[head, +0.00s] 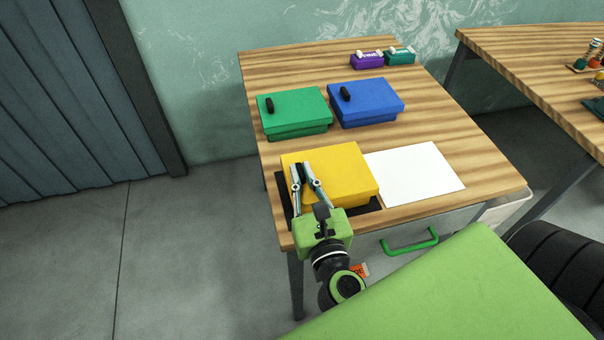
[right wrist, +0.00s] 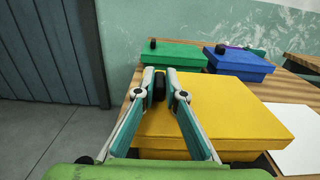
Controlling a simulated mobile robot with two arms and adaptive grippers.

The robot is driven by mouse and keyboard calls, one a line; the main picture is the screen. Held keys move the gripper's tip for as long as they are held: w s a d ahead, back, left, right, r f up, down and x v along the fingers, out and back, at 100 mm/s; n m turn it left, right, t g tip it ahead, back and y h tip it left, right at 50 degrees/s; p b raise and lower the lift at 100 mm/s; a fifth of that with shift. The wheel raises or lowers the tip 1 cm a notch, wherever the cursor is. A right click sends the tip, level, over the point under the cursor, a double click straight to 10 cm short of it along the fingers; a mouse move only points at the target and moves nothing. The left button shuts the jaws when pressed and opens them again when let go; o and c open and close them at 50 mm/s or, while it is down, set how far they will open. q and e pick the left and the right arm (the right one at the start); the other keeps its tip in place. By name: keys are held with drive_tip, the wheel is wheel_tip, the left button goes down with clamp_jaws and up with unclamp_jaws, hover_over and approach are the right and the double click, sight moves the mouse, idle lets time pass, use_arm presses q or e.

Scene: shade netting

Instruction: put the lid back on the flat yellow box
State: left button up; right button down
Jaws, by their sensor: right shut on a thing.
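The flat yellow lid (head: 347,168) is over the yellow box (right wrist: 168,154) near the front of the table. The lid also fills the middle of the right wrist view (right wrist: 225,112). My right gripper (head: 300,168) is shut on the lid's black handle (right wrist: 159,88), at the lid's left side. The lid looks level and lined up over the box. I cannot tell whether it rests fully on the box or sits slightly above it. My left gripper is not in view.
A black mat (head: 284,192) lies under the yellow box, and a white sheet (head: 415,174) lies to its right. Behind stand a closed green box (head: 300,108) and a closed blue box (head: 372,97). Small purple (head: 366,60) and teal (head: 399,57) boxes stand farther back.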

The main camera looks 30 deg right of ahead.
drive_tip(key=shift+f+b, duration=0.3)
drive_tip(key=shift+f, duration=0.05)
idle(0.4)
idle(0.3)
drive_tip(key=c, duration=2)
unclamp_jaws()
drive_tip(key=shift+s, duration=0.1)
drive_tip(key=v, duration=1.1)
drive_tip(key=shift+s+a, duration=0.2)
drive_tip(key=shift+s, duration=0.2)
